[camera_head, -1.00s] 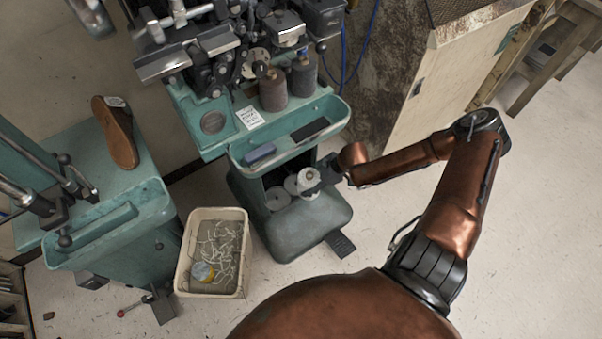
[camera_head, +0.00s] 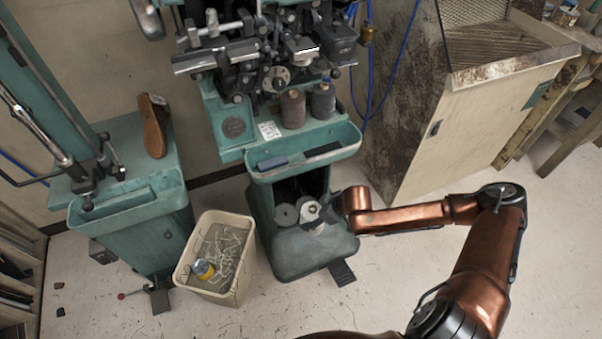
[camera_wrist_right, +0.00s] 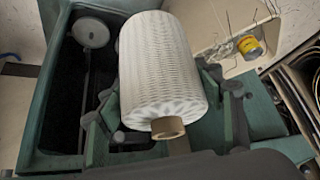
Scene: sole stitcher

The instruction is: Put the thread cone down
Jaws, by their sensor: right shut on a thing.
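A white thread cone (camera_wrist_right: 163,68) with a tan core fills the middle of the right wrist view, lying between the fingers of my right gripper (camera_wrist_right: 170,125). In the head view the white cone (camera_head: 309,211) shows end-on at the open front of the green stitcher's lower compartment. My right gripper (camera_head: 327,208) is shut on it, coming from the right. I cannot tell whether the cone touches the compartment floor. A grey disc (camera_head: 286,215) sits in the compartment just left of the cone; a disc on a post (camera_wrist_right: 91,33) shows in the wrist view. My left gripper is not in view.
The green stitcher's tray (camera_head: 345,147) juts out above the compartment. A cream bin (camera_head: 184,266) with thread scraps and a yellow tin (camera_head: 203,269) stands left.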

